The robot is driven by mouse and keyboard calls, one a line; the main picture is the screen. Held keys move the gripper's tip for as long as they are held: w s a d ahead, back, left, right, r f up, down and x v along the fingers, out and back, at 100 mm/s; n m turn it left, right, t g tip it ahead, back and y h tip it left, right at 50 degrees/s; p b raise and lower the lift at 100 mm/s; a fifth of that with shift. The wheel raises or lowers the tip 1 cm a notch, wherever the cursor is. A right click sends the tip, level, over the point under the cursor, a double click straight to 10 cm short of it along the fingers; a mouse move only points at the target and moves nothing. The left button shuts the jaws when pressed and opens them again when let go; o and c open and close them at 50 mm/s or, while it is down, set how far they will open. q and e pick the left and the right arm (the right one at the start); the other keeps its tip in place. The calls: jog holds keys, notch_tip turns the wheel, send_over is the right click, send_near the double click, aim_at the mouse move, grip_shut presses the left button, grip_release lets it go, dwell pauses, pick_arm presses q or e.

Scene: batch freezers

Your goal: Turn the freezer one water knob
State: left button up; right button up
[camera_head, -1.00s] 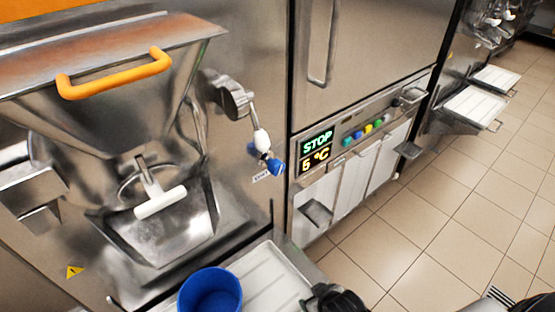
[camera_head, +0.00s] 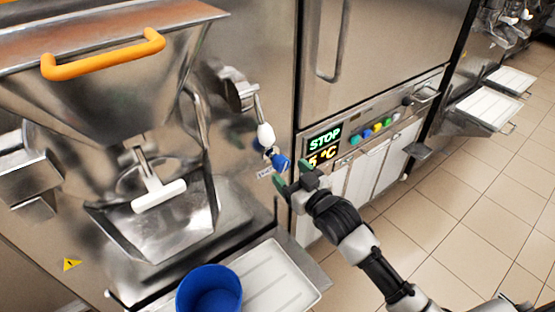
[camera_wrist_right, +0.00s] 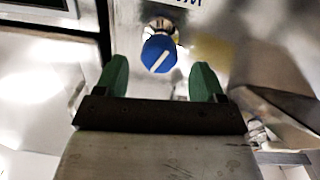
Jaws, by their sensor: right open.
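The blue water knob (camera_head: 281,162) sits on the freezer front, below a white-handled lever (camera_head: 266,135). In the right wrist view the knob (camera_wrist_right: 159,54) shows a white line across its face. My right gripper (camera_head: 295,178) is open, just below and to the right of the knob in the head view. In the right wrist view its green fingertips (camera_wrist_right: 159,80) stand apart on either side of the knob's line, with the knob a little beyond them. Contact cannot be told. My left gripper is not in view.
A blue bucket (camera_head: 209,291) stands on a white tray (camera_head: 290,276) below the freezer's hopper outlet. A panel with a STOP display (camera_head: 324,140) and coloured buttons is to the right of the knob. Tiled floor (camera_head: 470,230) is open at the right.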

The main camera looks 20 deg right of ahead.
aim_at(284, 167)
jog(key=x, duration=0.6)
jog(key=shift+w, duration=0.15)
jog(key=shift+c, duration=0.4)
jog(key=c, duration=0.9)
jog(key=shift+o, duration=0.2)
